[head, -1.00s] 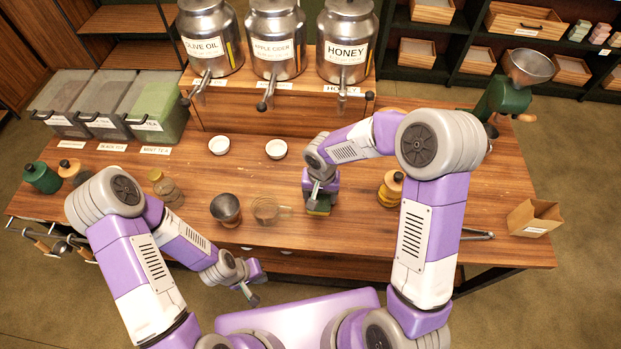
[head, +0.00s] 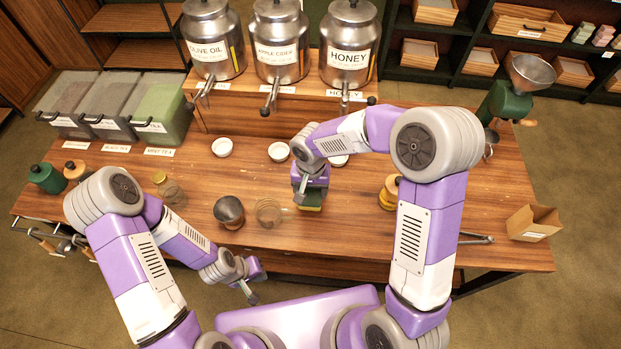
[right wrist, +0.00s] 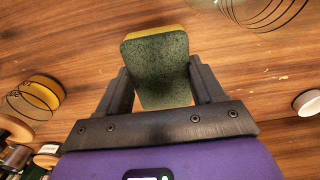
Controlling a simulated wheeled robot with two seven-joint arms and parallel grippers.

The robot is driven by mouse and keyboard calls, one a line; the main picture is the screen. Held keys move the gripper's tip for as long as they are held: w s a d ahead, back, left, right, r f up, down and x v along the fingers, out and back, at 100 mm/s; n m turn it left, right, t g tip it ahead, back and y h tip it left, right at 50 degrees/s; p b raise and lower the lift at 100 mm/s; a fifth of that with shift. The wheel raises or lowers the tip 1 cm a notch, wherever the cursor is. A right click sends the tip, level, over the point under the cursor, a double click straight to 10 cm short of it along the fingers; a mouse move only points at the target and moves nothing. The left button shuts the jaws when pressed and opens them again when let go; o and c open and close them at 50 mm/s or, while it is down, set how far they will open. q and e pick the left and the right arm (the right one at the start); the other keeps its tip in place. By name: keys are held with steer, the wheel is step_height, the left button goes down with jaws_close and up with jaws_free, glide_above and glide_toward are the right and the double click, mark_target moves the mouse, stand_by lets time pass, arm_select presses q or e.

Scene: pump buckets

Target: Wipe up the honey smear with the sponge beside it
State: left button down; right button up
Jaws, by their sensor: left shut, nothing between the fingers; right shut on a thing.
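The sponge (right wrist: 157,60), dark green with a yellow side, is held between the two fingers of my right gripper (right wrist: 162,82), which is shut on it. In the head view the sponge (head: 312,201) shows under my right gripper (head: 311,188), low over the middle of the wooden table. I cannot tell whether it touches the tabletop. I cannot make out a honey smear in either view; my right arm and the sponge cover part of the table. My left gripper (head: 250,292) is shut and empty, in front of the table's near edge.
White bowls (head: 278,151) stand behind. The honey dispenser (head: 348,57) is on the back shelf.

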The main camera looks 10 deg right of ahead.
steer(key=shift+r+p, duration=1)
steer(key=shift+r, duration=0.8)
